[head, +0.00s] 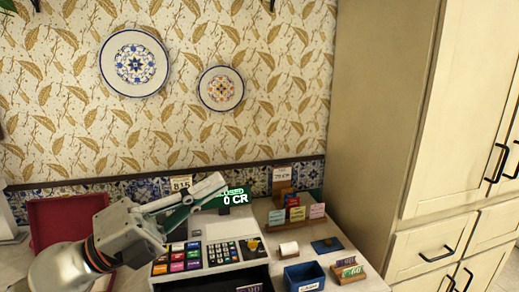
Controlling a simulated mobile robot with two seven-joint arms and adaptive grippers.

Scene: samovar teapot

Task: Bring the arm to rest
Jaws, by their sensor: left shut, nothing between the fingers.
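My left gripper (218,184) is at the end of the arm that comes in from the lower left. Its fingers are shut with nothing between them and point to the right, over the back of a cash register (215,227). The fingertips are just in front of a green lit display (235,196) and cover part of its text. I cannot tell whether they touch it. My right gripper is not in view.
A red tray (62,212) lies at left, partly behind my arm. Right of the register are small card holders (296,213), a paper roll (289,249), a blue box (304,276) and a card stand (348,268). A tall cabinet (375,110) closes off the right. Two plates hang on the wall.

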